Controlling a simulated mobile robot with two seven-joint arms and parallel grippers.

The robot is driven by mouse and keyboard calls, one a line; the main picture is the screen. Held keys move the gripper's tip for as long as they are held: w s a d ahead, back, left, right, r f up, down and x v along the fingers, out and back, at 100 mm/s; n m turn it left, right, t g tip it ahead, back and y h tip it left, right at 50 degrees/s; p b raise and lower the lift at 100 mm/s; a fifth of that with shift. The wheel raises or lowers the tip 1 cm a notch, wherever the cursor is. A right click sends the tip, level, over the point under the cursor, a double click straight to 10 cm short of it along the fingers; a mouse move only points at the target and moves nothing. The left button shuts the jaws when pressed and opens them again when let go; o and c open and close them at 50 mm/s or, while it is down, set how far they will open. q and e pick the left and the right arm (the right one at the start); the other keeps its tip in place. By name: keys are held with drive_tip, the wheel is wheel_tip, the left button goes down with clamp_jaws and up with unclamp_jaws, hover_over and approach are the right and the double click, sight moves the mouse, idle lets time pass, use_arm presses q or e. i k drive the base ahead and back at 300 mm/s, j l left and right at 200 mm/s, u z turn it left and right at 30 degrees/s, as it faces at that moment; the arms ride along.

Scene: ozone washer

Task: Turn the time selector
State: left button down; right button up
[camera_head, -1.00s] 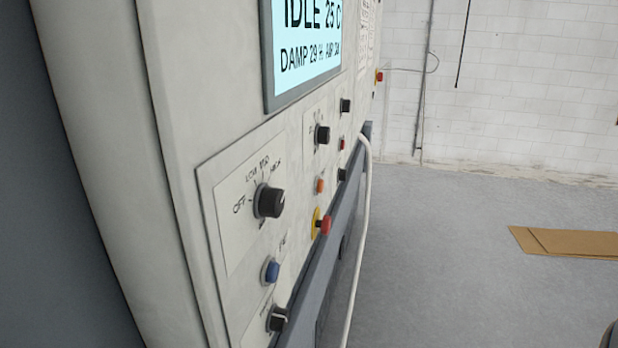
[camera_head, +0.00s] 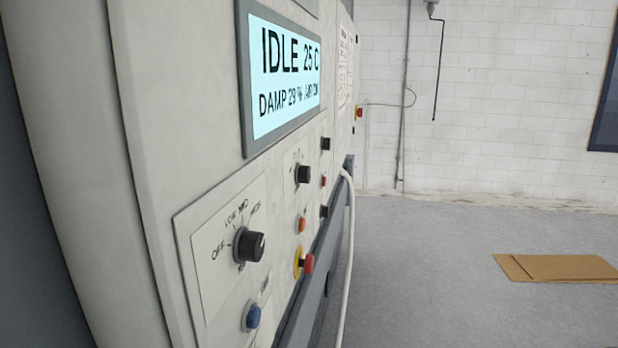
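The washer's control panel (camera_head: 212,265) runs along the left, seen at a steep angle. A large black knob (camera_head: 249,246) sits on it, with OFF, LOW, MID and a blurred further mark around it. A second black knob (camera_head: 303,174) is farther along on its own plate, its labels too small to read. Smaller black controls (camera_head: 325,144) lie beyond it. I cannot tell from the labels which one is the time selector. The display (camera_head: 288,72) above reads IDLE 25 C and DAMP 29 %. Neither gripper is in view.
A blue button (camera_head: 252,317), an orange button (camera_head: 302,224) and a red button on a yellow ring (camera_head: 307,263) are on the panel. A white hose (camera_head: 348,250) hangs at its edge. Flat cardboard (camera_head: 556,267) lies on the otherwise open floor (camera_head: 450,300) at right.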

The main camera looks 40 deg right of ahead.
sight(303, 173)
drive_tip(key=k+l, duration=0.1)
drive_tip(key=l, duration=0.35)
drive_tip(key=k+l+z, duration=0.15)
drive_tip(key=l, duration=0.7)
drive_tip(key=k+l, duration=0.1)
drive_tip(key=l, duration=0.9)
drive_tip(key=k+l, duration=0.1)
drive_tip(key=l, duration=0.9)
drive_tip(key=k+l, duration=0.1)
drive_tip(key=l, duration=0.9)
drive_tip(key=z, duration=0.05)
